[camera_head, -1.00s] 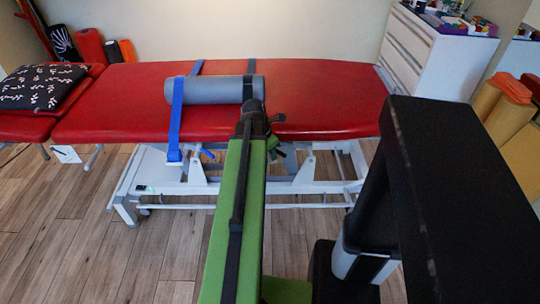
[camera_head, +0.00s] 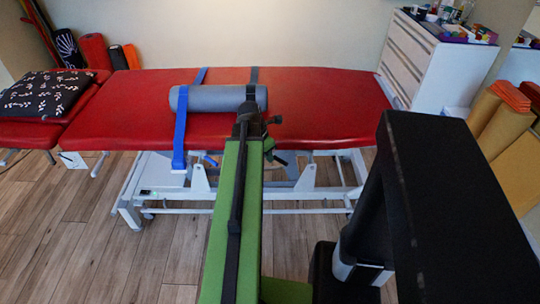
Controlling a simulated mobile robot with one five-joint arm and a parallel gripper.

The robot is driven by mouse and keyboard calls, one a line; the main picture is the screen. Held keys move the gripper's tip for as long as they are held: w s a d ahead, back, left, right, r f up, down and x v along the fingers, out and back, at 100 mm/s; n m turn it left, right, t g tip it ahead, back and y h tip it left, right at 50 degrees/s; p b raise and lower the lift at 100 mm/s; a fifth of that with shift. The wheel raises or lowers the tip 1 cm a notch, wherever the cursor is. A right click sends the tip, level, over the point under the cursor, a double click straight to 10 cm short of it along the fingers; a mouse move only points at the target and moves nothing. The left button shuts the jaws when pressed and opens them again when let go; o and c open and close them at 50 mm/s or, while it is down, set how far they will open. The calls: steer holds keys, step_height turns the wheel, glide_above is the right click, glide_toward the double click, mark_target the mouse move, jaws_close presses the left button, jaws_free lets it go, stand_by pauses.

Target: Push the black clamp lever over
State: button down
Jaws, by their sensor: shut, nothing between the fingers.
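A black clamp lever (camera_head: 281,160) shows just below the front edge of the red treatment table (camera_head: 320,112), under the black strap (camera_head: 253,76). It is small and partly hidden by my arm. My gripper (camera_head: 248,108) is at the far end of my green arm, in front of the grey roll (camera_head: 215,98). It looks dark and shut, with nothing seen in it. It appears up and left of the lever in the picture; I cannot tell whether they touch.
A blue strap (camera_head: 180,125) crosses the roll, with a blue lever (camera_head: 209,160) below it. A patterned cushion (camera_head: 45,93) lies at left. A white cabinet (camera_head: 432,65) stands at back right, beside orange rolls (camera_head: 505,110). The floor before the table is clear at left.

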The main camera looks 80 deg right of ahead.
steer(key=p+v, duration=0.1)
steer(key=v, duration=0.1)
steer(key=p+v, duration=0.3)
steer(key=shift+s+a+r, duration=0.2)
steer(key=shift+s+r, duration=0.05)
steer(key=shift+r, duration=0.15)
steer(key=shift+w, duration=0.15)
